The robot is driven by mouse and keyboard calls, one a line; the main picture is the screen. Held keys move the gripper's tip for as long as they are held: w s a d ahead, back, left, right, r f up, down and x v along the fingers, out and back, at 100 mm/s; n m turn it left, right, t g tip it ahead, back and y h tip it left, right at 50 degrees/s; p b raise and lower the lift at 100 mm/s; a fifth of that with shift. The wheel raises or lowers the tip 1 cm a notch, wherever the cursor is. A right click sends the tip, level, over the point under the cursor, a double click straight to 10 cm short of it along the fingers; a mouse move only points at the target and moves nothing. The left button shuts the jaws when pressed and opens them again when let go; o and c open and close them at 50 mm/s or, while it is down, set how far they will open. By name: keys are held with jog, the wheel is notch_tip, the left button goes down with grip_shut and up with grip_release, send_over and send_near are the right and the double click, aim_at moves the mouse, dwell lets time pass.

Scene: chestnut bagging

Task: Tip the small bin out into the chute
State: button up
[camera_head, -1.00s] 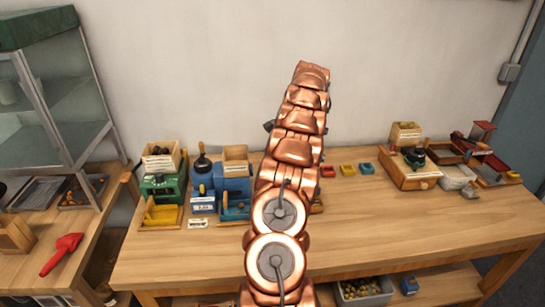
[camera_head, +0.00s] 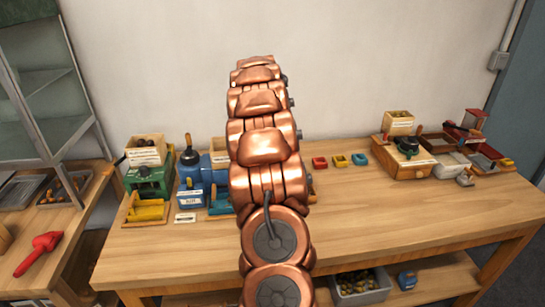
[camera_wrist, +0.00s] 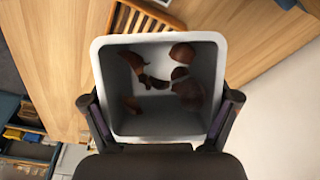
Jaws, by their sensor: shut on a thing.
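In the wrist view, my gripper (camera_wrist: 160,118) is shut on a small bin (camera_wrist: 160,38), one finger along each side wall. The bin is square and grey with a pale rim. Several brown chestnuts (camera_wrist: 187,88) lie inside it, mostly toward the far half and right side. In the head view my copper arm hides the gripper and bin. I cannot tell for sure which thing is the chute; a red and brown wooden piece (camera_head: 467,134) stands at the table's right end.
A green machine (camera_head: 150,182) and a blue machine (camera_head: 190,172) stand at the table's left. Red, yellow and blue small dishes (camera_head: 340,160) sit at the back. A wooden box with a dark knob (camera_head: 402,168) stands right. The table's front is mostly clear. A shelf below holds a grey bin (camera_head: 362,298).

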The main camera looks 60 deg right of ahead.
jog(key=h+b, duration=0.1)
jog(key=g+h+b, duration=0.1)
jog(key=h+b, duration=0.1)
jog(key=h, duration=0.1)
jog(key=shift+f+g, duration=0.25)
jog(key=shift+g, duration=0.05)
jog(key=h+b, duration=0.1)
jog(key=g+h+b, duration=0.1)
jog(key=b, duration=0.1)
jog(key=f+h+b, duration=0.1)
jog(key=h, duration=0.1)
jog(key=shift+w+a+f+b, duration=0.1)
jog(key=shift+a+b, duration=0.2)
jog(key=shift+a, duration=0.05)
jog(key=shift+w+a+f+g+h+b, duration=0.15)
jog(key=shift+g+h+b, duration=0.2)
jog(key=shift+b, duration=0.9)
jog(key=h+b, duration=0.1)
jog(key=b, duration=0.2)
jog(key=h+b, duration=0.1)
jog(key=b, duration=0.2)
jog(key=shift+a+f+g, duration=0.25)
jog(key=shift+f+g, duration=0.1)
jog(key=shift+a+f+h+b, duration=0.15)
jog(key=shift+h+b, duration=0.1)
jog(key=shift+b, duration=0.75)
jog(key=shift+w+b, duration=0.1)
jog(key=shift+b, duration=0.3)
